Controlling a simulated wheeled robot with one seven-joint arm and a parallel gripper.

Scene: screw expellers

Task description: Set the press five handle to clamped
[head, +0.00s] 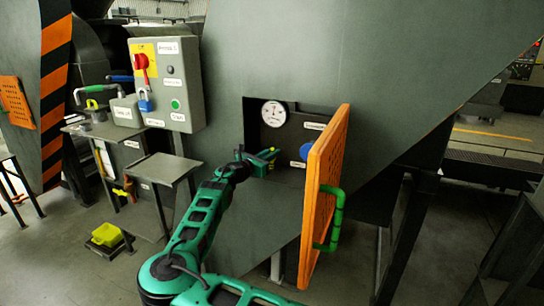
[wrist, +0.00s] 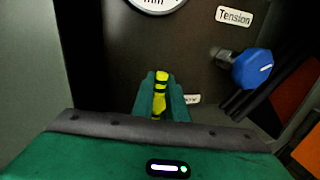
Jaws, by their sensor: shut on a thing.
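A yellow-and-black handle (wrist: 161,77) is between the two green fingers of my gripper (wrist: 161,92) in the wrist view. It stands out from the dark back panel of a recess in the big grey machine. The fingers are shut on it. In the head view my gripper (head: 268,157) reaches into this recess, and a bit of yellow shows at its tip. A small white label (wrist: 192,99) behind the fingers is partly hidden. I cannot read the handle's clamp position, and I cannot confirm its press number.
A round gauge (head: 273,114) is above my gripper. A blue knob (wrist: 252,68) is to the right, under a "Tension" label (wrist: 235,16). An open orange perforated door (head: 322,190) with a green handle (head: 331,218) bounds the right side. A grey control box (head: 180,85) is at left.

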